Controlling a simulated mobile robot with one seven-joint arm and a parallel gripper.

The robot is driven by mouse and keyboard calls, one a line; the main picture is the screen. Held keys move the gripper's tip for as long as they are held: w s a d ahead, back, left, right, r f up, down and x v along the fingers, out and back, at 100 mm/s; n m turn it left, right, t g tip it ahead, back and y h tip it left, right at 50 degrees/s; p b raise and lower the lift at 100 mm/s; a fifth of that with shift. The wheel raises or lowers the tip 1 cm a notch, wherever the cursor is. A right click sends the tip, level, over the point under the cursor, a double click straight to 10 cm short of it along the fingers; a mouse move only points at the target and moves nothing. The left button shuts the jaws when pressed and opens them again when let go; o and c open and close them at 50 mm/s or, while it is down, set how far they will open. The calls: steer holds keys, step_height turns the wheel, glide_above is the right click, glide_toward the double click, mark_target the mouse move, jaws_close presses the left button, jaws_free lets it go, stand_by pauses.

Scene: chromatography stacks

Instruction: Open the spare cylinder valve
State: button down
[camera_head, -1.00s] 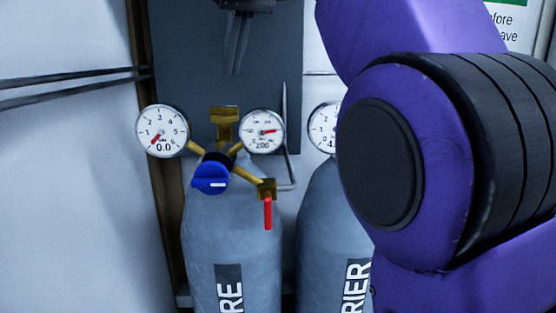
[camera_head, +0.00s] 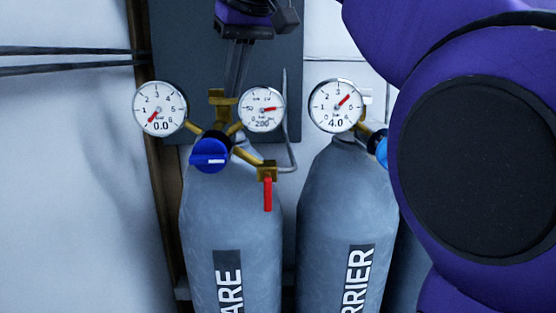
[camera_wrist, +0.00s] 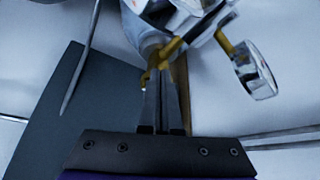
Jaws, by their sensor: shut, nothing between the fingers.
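The spare cylinder (camera_head: 232,215) is grey, upright, with a label reading "ARE" in view. On its top is a brass valve fitting (camera_head: 222,102) between two gauges. The left gauge (camera_head: 160,108) reads 0.0 and the right gauge (camera_head: 262,108) shows 200. A blue knob (camera_head: 210,155) sits in front, and a red lever (camera_head: 267,194) hangs straight down from a brass outlet. My gripper (camera_head: 233,92) is shut and empty, pointing down close behind the brass fitting. In the wrist view its fingertips (camera_wrist: 163,78) are close to the brass parts; whether they touch is unclear.
The carrier cylinder (camera_head: 345,210) stands close on the right, its gauge (camera_head: 337,105) reading 4.0, with a blue knob (camera_head: 382,150) partly hidden by my arm. A dark panel (camera_head: 180,60) is behind. Dark lines (camera_head: 70,60) run along the left wall.

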steer(key=shift+w+a+p, duration=0.3)
steer(key=shift+w+p, duration=0.25)
stand_by(0.9)
steer(key=shift+r+p, duration=0.1)
steer(key=shift+p, duration=0.25)
steer(key=shift+w+d+p, duration=0.1)
steer(key=shift+d+p, duration=0.1)
steer(key=shift+p, duration=0.5)
stand_by(0.7)
steer(key=r, duration=0.6)
steer(key=shift+s+d, duration=0.2)
steer(key=shift+s, duration=0.15)
steer(key=shift+a, duration=0.1)
